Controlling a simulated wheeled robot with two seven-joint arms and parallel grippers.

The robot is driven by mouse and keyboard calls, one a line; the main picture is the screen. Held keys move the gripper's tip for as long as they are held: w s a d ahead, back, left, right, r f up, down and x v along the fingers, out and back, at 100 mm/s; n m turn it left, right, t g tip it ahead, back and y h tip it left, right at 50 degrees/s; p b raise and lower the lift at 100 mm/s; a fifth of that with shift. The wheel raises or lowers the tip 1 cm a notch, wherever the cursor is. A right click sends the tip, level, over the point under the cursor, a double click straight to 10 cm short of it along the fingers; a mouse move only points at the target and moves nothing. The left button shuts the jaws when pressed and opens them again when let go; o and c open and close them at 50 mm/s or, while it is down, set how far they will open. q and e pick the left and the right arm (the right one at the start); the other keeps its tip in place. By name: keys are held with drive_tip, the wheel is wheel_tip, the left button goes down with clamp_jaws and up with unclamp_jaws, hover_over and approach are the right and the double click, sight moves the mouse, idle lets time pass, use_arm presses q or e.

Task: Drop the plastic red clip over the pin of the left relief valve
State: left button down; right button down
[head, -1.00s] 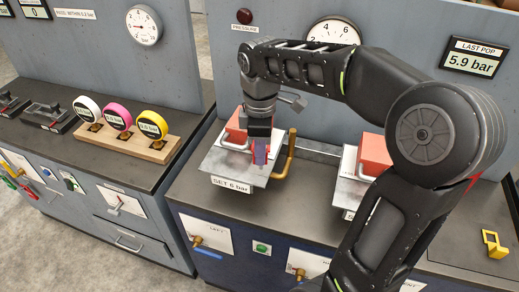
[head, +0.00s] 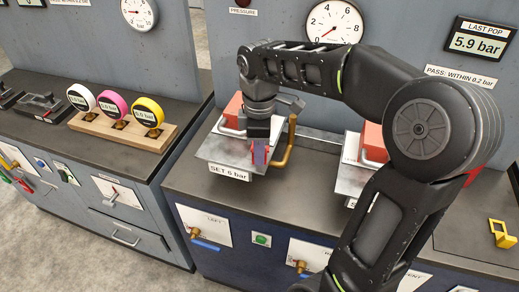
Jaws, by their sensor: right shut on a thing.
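The left relief valve is a red block (head: 233,112) on a pale metal plate (head: 215,148), with a "SET 6 bar" label (head: 228,172) at its front. My right gripper (head: 260,153) points down over the right front part of this plate. It is shut on a small red piece (head: 258,155), which looks like the red clip and shows only in part between the fingers. The pin is hidden or too small to make out, and I cannot tell whether the clip touches anything. My left gripper is out of view.
A brass pipe (head: 285,155) rises close to the right of my gripper. A second valve with a red block (head: 374,143) stands further right, partly behind my arm. A yellow bracket (head: 498,234) lies at the right. Coloured round gauges (head: 113,104) stand on a wooden rack at the left.

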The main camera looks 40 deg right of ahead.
drive_tip(key=shift+f+b, duration=0.95)
drive_tip(key=shift+f, duration=0.65)
drive_tip(key=c, duration=1.3)
unclamp_jaws()
drive_tip(key=shift+c, duration=0.2)
drive_tip(key=shift+r, duration=0.1)
wheel_tip(320, 180, up, 8)
drive_tip(key=shift+f, duration=0.15)
